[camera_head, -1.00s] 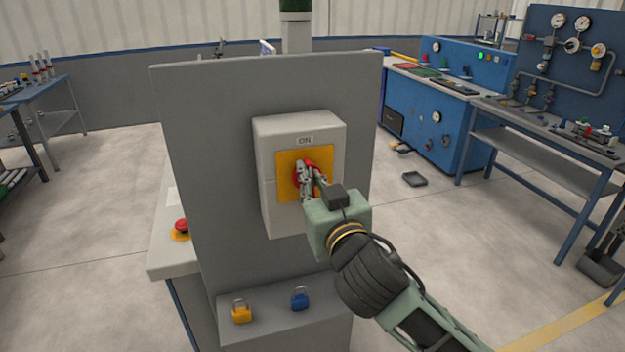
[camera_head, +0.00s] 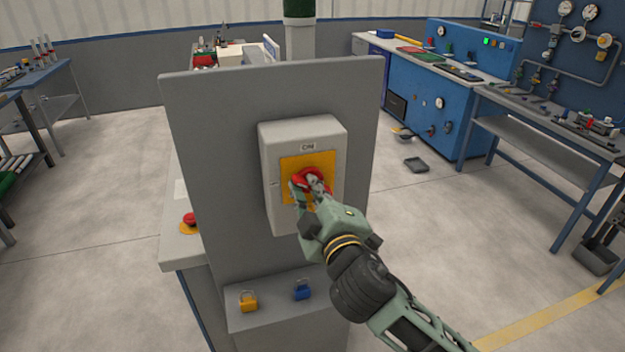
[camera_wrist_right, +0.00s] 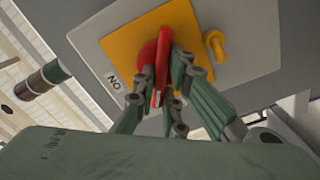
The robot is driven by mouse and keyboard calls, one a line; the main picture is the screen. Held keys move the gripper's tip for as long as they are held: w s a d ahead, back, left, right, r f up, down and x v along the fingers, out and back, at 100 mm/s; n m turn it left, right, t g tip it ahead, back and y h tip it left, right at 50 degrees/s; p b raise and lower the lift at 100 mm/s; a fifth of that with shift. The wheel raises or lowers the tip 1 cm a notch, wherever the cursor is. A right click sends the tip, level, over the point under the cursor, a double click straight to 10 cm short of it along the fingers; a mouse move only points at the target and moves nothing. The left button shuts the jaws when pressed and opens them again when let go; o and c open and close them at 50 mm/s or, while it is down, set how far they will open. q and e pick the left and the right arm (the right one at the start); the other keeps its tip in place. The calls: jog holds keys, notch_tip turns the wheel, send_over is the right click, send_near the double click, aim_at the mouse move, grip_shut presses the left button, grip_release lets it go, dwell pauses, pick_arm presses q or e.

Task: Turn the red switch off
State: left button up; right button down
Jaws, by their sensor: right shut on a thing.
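The red switch (camera_head: 308,177) is a rotary knob on a yellow plate (camera_head: 322,161), on the front of a light grey box (camera_head: 277,148) marked ON. The box is mounted on a grey upright panel (camera_head: 215,160). My right gripper (camera_head: 311,188) is at the knob, with its fingers closed on the knob's handle. In the right wrist view the red handle (camera_wrist_right: 161,68) stands between the fingers of the gripper (camera_wrist_right: 160,101). The fingers hide part of the knob. My left gripper is in neither view.
A yellow padlock (camera_head: 248,302) and a blue padlock (camera_head: 302,290) sit on the ledge below the box. A red push button (camera_head: 190,219) is on the left side surface. Blue workbenches stand behind at right.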

jog(key=shift+a+f+n+p, duration=0.15)
jog(key=shift+n+p, duration=0.75)
jog(key=shift+n, duration=0.7)
jog(key=shift+d+f+n+p, duration=0.1)
jog(key=shift+n+p, duration=0.75)
jog(key=shift+n, duration=0.75)
jog(key=c, duration=1.8)
grip_release()
jog(key=v, duration=1.2)
